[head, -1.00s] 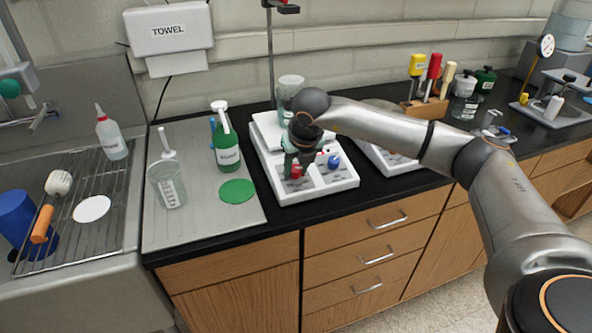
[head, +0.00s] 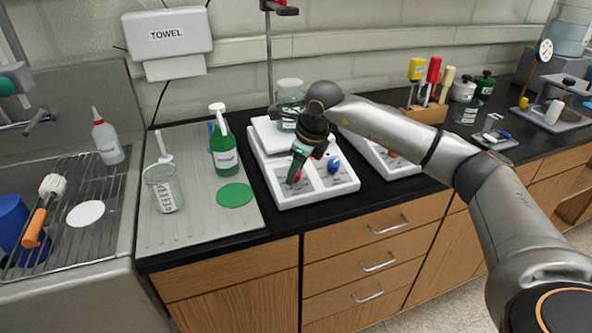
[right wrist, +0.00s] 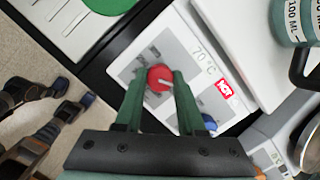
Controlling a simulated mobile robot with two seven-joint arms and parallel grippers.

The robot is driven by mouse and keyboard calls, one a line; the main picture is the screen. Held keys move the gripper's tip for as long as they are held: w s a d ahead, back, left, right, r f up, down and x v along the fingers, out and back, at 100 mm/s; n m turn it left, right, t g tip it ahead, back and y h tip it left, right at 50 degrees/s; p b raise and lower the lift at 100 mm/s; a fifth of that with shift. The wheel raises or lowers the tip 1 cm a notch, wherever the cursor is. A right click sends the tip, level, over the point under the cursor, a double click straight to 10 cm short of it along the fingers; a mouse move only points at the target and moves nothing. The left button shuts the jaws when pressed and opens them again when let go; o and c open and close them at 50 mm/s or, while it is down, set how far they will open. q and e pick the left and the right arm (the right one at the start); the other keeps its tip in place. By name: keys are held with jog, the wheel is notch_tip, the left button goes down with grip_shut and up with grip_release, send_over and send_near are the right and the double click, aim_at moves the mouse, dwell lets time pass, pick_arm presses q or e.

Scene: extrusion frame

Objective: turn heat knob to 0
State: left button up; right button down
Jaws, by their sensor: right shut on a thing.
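The white hotplate (head: 318,198) stands on the black counter, with a red knob (head: 297,177) at its front left and a blue knob (head: 333,165) to the right. My right gripper (head: 295,172) reaches down over the red knob and is shut on it. In the right wrist view, the green fingers (right wrist: 159,92) stand on either side of the red knob (right wrist: 158,76), whose pale pointer line shows. The panel there reads 70 °C beside a red HOT label (right wrist: 224,89). The dial marks around the knob are too small to read. My left gripper is not in view.
A glass beaker (head: 290,92) stands on the hotplate's white top. A green bottle (head: 224,150), a green disc (head: 235,195) and a beaker (head: 163,190) are to the left. A second white hotplate (head: 398,168) is close on the right, partly behind my arm.

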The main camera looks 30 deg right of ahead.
jog(key=shift+w+r+n, duration=0.1)
jog(key=shift+n, duration=0.2)
dwell(0.4)
jog(key=c, duration=0.5)
grip_release()
jog(key=b+v, duration=0.1)
jog(key=v, duration=1.1)
jog(key=shift+r, duration=0.2)
